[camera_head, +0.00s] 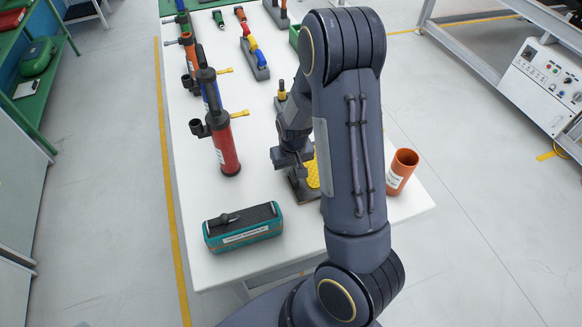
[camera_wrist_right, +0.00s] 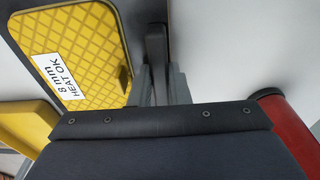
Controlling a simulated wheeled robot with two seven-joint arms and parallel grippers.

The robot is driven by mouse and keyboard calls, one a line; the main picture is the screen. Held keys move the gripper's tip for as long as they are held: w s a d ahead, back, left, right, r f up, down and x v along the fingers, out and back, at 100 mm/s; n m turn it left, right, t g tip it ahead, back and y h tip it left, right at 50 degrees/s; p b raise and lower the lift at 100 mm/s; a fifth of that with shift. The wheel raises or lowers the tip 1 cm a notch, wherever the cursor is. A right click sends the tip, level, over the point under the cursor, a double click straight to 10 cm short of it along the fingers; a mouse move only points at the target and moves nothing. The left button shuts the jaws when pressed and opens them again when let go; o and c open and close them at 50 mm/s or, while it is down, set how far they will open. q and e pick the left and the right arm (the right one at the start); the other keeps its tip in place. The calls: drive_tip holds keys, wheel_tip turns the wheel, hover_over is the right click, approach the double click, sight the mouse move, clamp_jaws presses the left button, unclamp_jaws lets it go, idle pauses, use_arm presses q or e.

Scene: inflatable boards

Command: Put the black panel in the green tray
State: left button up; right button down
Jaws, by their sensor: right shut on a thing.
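My right gripper (camera_head: 291,160) points down over the front half of the white table, partly hidden by my own arm. In the right wrist view its two grey fingers (camera_wrist_right: 161,86) are closed on a narrow dark piece, which looks like the black panel (camera_wrist_right: 156,47) seen edge-on. A dark flat shape (camera_head: 303,192) shows under the gripper in the head view, beside a yellow textured plate (camera_head: 312,175). A green container (camera_head: 294,38), perhaps the green tray, is mostly hidden behind my arm at the far side. My left gripper is not in view.
A teal box with a black top (camera_head: 243,228) stands at the table's front left. A red pump (camera_head: 224,150) stands behind it. An orange cup (camera_head: 402,171) stands near the right edge. The yellow plate (camera_wrist_right: 75,55) bears a white label. Tools (camera_head: 255,60) line the far side.

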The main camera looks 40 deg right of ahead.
drive_tip(key=shift+f, duration=0.1)
drive_tip(key=c, duration=1.4)
unclamp_jaws()
drive_tip(key=shift+o, duration=0.2)
